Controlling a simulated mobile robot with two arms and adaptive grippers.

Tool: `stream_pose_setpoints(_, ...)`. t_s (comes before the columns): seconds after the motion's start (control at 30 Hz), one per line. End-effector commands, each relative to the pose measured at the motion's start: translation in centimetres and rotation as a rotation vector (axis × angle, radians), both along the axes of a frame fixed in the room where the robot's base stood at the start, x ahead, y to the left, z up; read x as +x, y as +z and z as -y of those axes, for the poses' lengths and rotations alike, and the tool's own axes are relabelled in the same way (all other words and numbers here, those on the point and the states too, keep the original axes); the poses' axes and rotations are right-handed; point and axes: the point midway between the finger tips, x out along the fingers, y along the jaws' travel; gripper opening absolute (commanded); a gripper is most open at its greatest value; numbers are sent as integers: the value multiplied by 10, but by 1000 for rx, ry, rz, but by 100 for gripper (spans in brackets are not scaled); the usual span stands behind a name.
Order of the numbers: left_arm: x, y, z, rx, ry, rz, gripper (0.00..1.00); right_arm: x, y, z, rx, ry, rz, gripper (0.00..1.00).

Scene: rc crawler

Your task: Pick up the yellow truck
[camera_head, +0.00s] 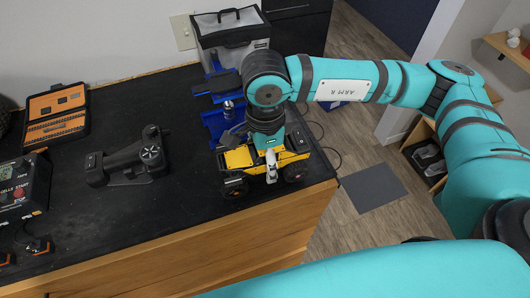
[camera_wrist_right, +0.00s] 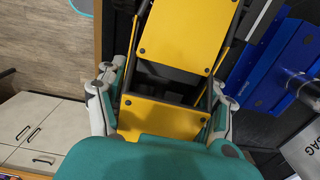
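The yellow truck (camera_head: 240,158) with black wheels stands upright on the black worktop near its right front corner. My right gripper (camera_head: 268,150) comes down over it from above, and one finger shows against its near side. In the right wrist view the truck's yellow panels (camera_wrist_right: 185,35) and dark frame lie between the two fingers of my right gripper (camera_wrist_right: 165,95), one on each side. The fingers are wide apart; a narrow gap shows at the left one, and contact at the right one cannot be told. The left gripper is out of view.
Blue metal parts (camera_head: 215,118) and a grey bag (camera_head: 232,35) stand behind the truck. A black device (camera_head: 128,160), an orange tool case (camera_head: 56,115) and a control box (camera_head: 22,190) lie to the left. The worktop's wooden edge (camera_head: 180,262) is close in front.

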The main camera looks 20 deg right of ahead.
Motion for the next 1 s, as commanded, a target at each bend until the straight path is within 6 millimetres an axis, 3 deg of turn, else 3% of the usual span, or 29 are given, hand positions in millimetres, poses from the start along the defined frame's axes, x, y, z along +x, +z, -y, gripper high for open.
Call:
stream_pose_setpoints(0.07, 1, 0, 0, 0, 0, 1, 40, 0, 0, 0, 0, 0, 0, 56)
stream_pose_setpoints(0.43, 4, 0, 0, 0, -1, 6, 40, 0, 1, 0, 0, 0, 0, 7)
stream_pose_setpoints(0.77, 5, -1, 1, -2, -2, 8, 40, 1, 3, 0, 1, 0, 2, 6)
stream_pose_setpoints(1.0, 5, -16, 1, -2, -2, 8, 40, 1, 20, -1, 2, 0, 6, 6)
